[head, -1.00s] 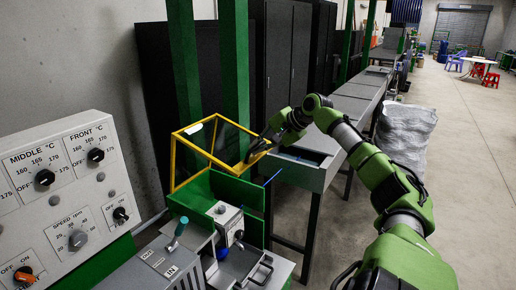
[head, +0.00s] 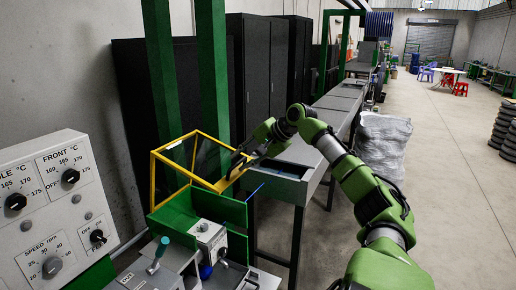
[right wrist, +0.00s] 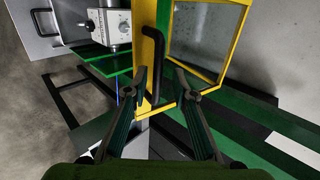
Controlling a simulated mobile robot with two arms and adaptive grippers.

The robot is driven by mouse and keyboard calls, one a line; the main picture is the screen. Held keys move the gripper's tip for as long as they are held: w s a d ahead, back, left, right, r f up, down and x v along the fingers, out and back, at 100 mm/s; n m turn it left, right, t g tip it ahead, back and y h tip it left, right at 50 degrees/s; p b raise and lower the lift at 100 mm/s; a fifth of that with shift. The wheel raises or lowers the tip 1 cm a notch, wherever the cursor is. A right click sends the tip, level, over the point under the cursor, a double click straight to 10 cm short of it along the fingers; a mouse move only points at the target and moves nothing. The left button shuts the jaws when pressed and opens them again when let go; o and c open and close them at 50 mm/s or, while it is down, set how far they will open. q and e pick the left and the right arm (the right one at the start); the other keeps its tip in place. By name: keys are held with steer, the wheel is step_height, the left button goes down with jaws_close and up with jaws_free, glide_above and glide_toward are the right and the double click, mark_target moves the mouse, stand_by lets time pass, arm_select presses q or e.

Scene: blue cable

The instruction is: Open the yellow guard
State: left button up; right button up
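The yellow guard (head: 157,180) is a yellow frame with clear panes, standing on the green machine at centre left in the head view. Its yellow frame and pane (right wrist: 208,40) fill the top middle of the right wrist view. A black bent handle (right wrist: 163,18) is on the yellow bar there. My right gripper (head: 238,165) is at the guard's right end. In the right wrist view, the right gripper (right wrist: 161,84) is open, its fingers apart on either side of the yellow bar's lower end and the handle. Whether they touch is unclear. My left gripper is not in view.
A white control panel (head: 45,215) with dials stands at the left. A grey bench (head: 285,180) runs back beside the machine. Green posts (head: 212,80) rise behind the guard. A wrapped grey stack (head: 383,150) stands right of the bench. The floor at right is open.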

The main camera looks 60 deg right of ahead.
steer(key=v, duration=0.9)
steer(key=shift+s+r, duration=0.2)
steer(key=shift+r, duration=0.05)
